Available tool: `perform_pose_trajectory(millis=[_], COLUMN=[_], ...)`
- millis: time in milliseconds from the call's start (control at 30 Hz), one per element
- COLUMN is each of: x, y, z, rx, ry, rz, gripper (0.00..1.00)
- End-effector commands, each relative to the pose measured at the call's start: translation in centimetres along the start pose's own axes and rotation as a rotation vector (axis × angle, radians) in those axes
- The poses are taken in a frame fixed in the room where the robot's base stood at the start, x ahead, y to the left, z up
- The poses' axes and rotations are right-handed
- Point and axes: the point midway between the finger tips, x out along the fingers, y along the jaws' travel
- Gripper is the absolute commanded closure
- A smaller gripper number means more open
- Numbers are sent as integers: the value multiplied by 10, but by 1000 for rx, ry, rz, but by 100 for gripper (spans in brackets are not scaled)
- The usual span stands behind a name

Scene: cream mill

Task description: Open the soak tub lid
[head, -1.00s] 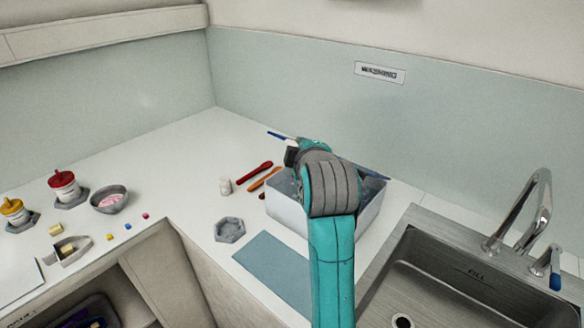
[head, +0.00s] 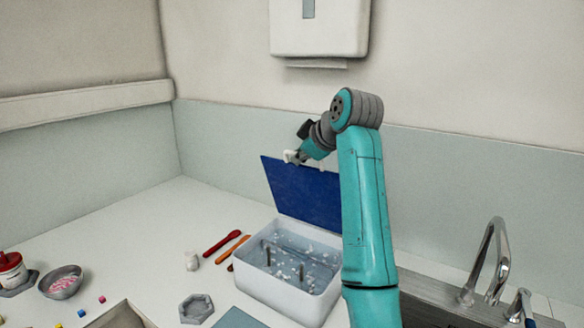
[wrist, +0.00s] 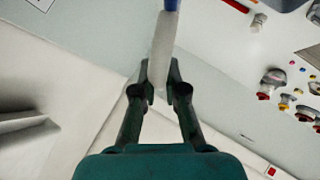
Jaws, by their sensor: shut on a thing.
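The soak tub (head: 275,291) is a white box holding water with pale flakes and several thin upright posts. Its blue lid (head: 304,194) stands up steeply along the tub's back edge, and the tub's inside is uncovered. My gripper (head: 295,157) is at the lid's top edge, shut on the white lid handle (head: 289,156). In the wrist view my gripper (wrist: 161,82) has its fingers on both sides of the handle (wrist: 162,48), with the blue lid edge (wrist: 171,4) beyond. My arm hides the lid's right end and part of the tub's right side.
A red tool (head: 222,243) and an orange tool (head: 232,250) lie left of the tub, near a small white jar (head: 192,261). A grey hexagonal dish (head: 196,309) sits in front. The tap (head: 490,262) stands right. A dispenser (head: 318,28) hangs above.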

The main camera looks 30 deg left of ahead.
Motion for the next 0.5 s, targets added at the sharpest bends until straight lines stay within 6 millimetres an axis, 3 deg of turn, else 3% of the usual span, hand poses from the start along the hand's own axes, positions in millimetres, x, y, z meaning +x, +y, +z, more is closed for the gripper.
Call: perform_pose_trajectory(millis=[200, 500], x=[3, 4], y=[16, 21], z=[3, 4], rx=[-1, -2], ry=[0, 1], rz=[1, 2], gripper=[100, 100])
